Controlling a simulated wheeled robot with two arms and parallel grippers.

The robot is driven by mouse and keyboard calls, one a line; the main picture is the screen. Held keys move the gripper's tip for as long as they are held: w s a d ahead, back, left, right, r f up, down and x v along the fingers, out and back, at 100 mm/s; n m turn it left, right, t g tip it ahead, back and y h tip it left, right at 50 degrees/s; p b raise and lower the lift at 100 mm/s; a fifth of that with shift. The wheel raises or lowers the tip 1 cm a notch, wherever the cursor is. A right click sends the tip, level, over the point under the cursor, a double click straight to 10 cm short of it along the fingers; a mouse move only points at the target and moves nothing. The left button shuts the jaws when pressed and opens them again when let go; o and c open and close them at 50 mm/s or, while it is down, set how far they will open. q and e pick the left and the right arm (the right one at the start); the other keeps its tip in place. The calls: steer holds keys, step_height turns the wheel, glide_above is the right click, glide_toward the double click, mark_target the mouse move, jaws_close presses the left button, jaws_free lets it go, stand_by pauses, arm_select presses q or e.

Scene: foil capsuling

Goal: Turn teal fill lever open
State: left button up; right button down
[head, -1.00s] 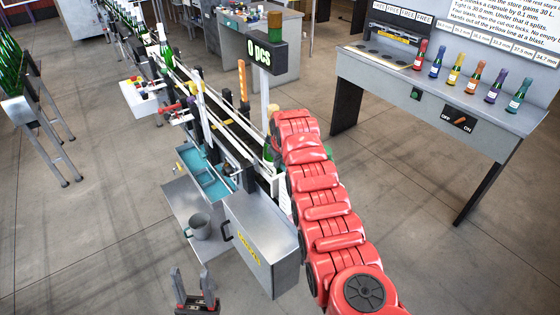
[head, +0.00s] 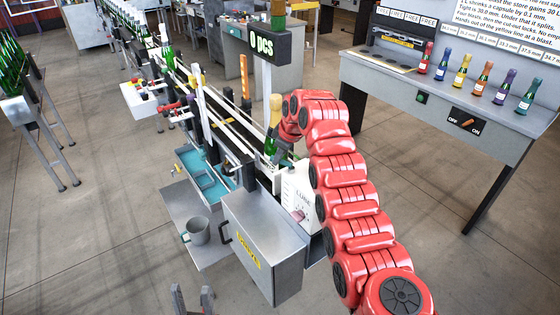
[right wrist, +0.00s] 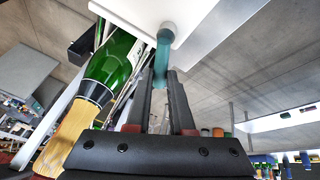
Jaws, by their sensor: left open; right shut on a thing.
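The teal lever (right wrist: 162,60) shows in the right wrist view, hanging from a round pivot under a white panel (right wrist: 190,12). My right gripper (right wrist: 163,80) has its two dark fingers on either side of the lever's lower part and is shut on it. I cannot make out the lever in the head view, where the red arm covers much of that spot. My left gripper (head: 191,299) is open and empty at the bottom edge of the head view, cut off by the frame, away from the line.
A green bottle with a gold neck (head: 271,125) stands close beside my right gripper; it also shows in the right wrist view (right wrist: 113,62). A grey mug (head: 198,231) sits on a shelf.

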steer(key=shift+f, duration=0.15)
steer(key=c, duration=0.8)
jaws_free()
steer(key=b+v, duration=0.4)
steer(key=v, duration=1.3)
steer(key=shift+s+d+r+b, duration=0.1)
steer(key=shift+r+b, duration=0.2)
steer(key=shift+b, duration=0.05)
